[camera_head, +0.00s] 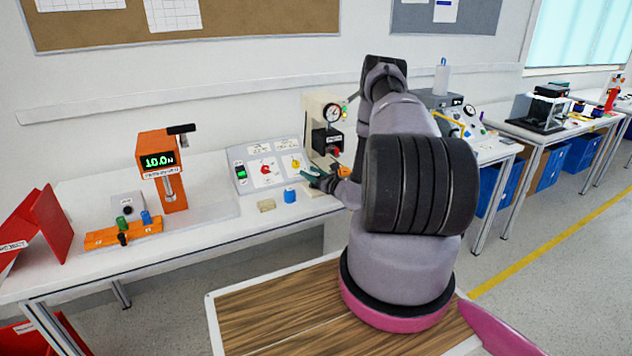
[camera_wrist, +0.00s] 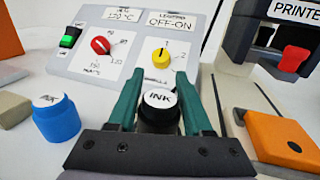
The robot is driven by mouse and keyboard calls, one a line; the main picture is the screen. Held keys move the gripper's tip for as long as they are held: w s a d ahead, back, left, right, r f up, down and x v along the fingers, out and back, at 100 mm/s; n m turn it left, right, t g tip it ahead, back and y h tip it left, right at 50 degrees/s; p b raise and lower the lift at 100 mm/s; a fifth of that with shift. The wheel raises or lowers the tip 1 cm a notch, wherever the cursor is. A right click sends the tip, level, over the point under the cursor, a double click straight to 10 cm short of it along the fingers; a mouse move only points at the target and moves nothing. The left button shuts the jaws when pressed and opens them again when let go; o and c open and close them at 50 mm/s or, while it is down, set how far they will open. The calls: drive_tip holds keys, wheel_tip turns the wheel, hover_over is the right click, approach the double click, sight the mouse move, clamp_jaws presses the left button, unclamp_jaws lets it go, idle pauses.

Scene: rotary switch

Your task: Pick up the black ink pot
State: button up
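The black ink pot (camera_wrist: 158,122) has a white lid marked INK. In the wrist view it stands between the two green fingers of my gripper (camera_wrist: 158,88), one on each side. The fingers are very close to its sides; I cannot tell whether they press on it. The pot's lower part is hidden behind the dark gripper body. In the head view my gripper (camera_head: 328,180) is low over the bench, just right of the blue pot, and the black pot is not clearly visible there.
A blue pot (camera_wrist: 55,118) with a white lid stands to the left. Behind is a sloped panel (camera_wrist: 88,70) with a red and a yellow knob. An orange block (camera_wrist: 278,138) and the printer (camera_head: 322,120) stand close on the right. A tan block (camera_head: 266,205) lies at the left.

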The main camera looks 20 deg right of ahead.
clamp_jaws()
